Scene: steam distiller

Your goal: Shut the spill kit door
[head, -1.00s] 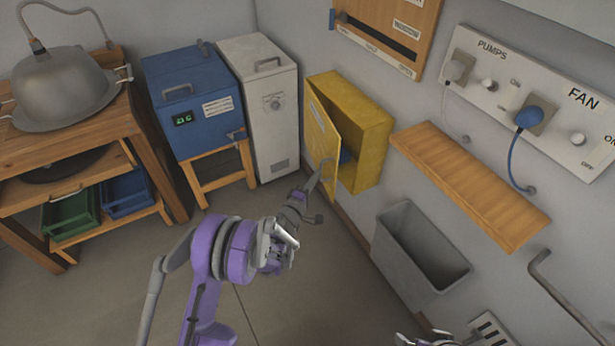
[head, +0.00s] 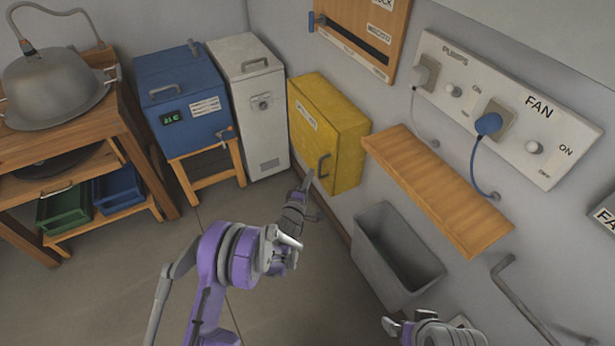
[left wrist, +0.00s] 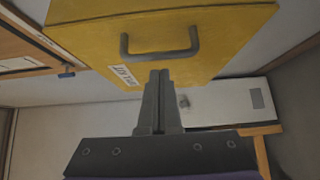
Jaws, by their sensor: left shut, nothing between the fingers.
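The yellow spill kit cabinet (head: 345,128) hangs on the wall in the middle of the head view. Its door (head: 311,142) looks flush with the box, with no open gap visible. A grey handle (head: 323,166) is on the door, and it also shows in the left wrist view (left wrist: 160,53). My left gripper (head: 306,182) is shut and empty, its fingertips just in front of the door near the handle. In the left wrist view the closed fingers (left wrist: 160,75) point at the door below the handle; I cannot tell whether they touch. My right gripper (head: 393,327) shows partly at the bottom edge.
A grey bin (head: 385,262) and a wooden shelf (head: 440,190) are to the right of the cabinet. A white cabinet (head: 258,120) and a blue box (head: 185,100) on a wooden stand are to the left. The floor below is clear.

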